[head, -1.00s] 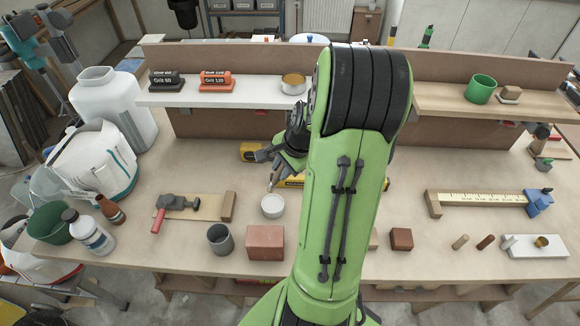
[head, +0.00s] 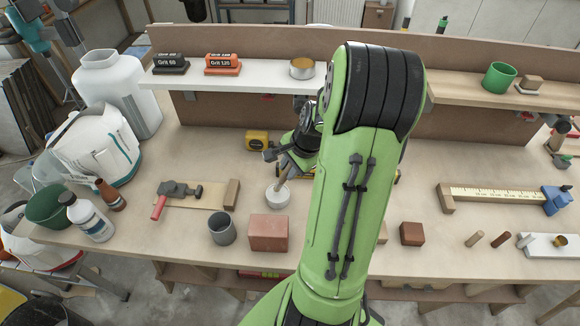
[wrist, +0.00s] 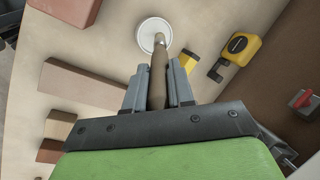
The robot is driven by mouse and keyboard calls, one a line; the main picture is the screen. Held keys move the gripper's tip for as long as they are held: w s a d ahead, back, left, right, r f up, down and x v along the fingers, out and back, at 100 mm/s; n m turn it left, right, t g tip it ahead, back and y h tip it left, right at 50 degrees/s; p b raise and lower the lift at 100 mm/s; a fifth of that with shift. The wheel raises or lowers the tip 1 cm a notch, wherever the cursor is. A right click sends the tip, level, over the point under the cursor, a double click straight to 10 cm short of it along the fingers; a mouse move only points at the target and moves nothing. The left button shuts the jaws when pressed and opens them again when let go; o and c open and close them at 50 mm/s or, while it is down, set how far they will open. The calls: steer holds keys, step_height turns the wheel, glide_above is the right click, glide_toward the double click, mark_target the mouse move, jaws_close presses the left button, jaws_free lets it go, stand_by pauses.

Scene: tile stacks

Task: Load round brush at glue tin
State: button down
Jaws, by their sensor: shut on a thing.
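My gripper (wrist: 158,70) is shut on the brush (wrist: 157,88), a wooden-handled one, with a finger on each side of the handle. In the wrist view the brush points away from me and its far end overlaps the white round tin (wrist: 148,40). In the head view this tin (head: 276,200) stands on the bench, and the brush (head: 282,178) slants down from my gripper (head: 287,163) with its lower end at the tin's open top. The bristles are too small to make out, and I cannot tell how deep they reach.
A reddish block (head: 268,233) and a grey cup (head: 222,229) stand in front of the tin. A yellow tape measure (head: 257,140) lies behind it. A hammer (head: 178,192) rests on a board to the left. My arm hides the middle of the bench.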

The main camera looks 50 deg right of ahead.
steer(key=shift+f+b, duration=0.45)
steer(key=shift+f, duration=0.15)
stand_by(1.2)
step_height(320, 180, up, 7)
steer(key=p, duration=0.6)
steer(key=shift+r+p, duration=0.15)
steer(key=shift+p, duration=0.15)
steer(key=shift+f, duration=0.2)
stand_by(0.4)
